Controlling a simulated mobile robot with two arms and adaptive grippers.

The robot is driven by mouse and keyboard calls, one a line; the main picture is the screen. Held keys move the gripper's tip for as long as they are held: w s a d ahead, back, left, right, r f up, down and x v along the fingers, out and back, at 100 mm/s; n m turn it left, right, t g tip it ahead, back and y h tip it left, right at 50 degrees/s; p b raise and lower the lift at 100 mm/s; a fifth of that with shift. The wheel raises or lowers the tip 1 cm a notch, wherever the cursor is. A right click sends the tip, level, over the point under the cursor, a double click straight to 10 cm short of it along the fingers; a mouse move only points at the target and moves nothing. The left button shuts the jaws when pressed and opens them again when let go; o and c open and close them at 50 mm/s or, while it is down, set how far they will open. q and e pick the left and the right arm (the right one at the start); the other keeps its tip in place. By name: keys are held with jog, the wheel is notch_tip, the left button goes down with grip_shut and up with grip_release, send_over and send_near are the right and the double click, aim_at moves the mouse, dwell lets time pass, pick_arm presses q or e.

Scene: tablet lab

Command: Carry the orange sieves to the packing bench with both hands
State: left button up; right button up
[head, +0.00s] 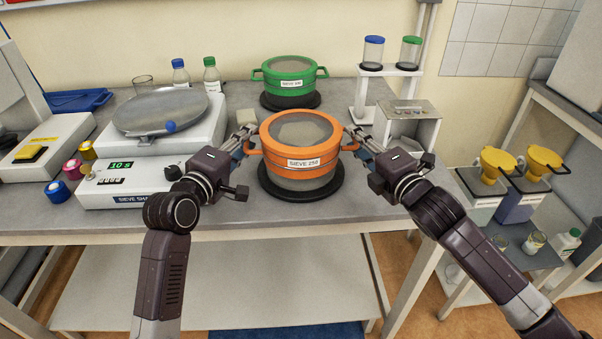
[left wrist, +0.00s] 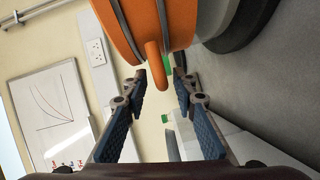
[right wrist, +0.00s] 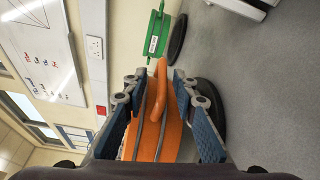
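The orange sieve stack (head: 300,135), labelled SIEVE 250, stands upright on a round black base on the grey bench. It has a loop handle on each side. My left gripper (head: 245,138) is open beside the left handle; in the left wrist view the orange handle (left wrist: 155,65) lies just ahead of the parted fingertips (left wrist: 160,90). My right gripper (head: 355,138) is at the right handle; in the right wrist view its open fingers (right wrist: 155,88) stand on either side of the orange handle (right wrist: 158,85). I cannot tell whether they touch it. The packing bench cannot be identified.
A green sieve stack (head: 290,80) stands behind on its own black base. A sieve shaker (head: 130,185) and a balance with a round pan (head: 160,110) crowd the left. A small stand (head: 408,125) is at the right. Yellow funnels (head: 497,163) stand on a lower side shelf.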

pick_arm(q)
jog(key=shift+s, duration=0.1)
jog(key=shift+s+a, duration=0.15)
jog(key=shift+s, duration=0.1)
pick_arm(e)
jog(key=shift+w, duration=0.1)
jog(key=shift+a, duration=0.1)
jog(key=shift+s, duration=0.2)
pick_arm(q)
jog(key=v, duration=1.1)
pick_arm(e)
jog(key=v, duration=1.1)
jog(key=shift+s+d, duration=0.25)
jog(key=shift+s, duration=0.1)
pick_arm(q)
jog(key=shift+s, duration=0.15)
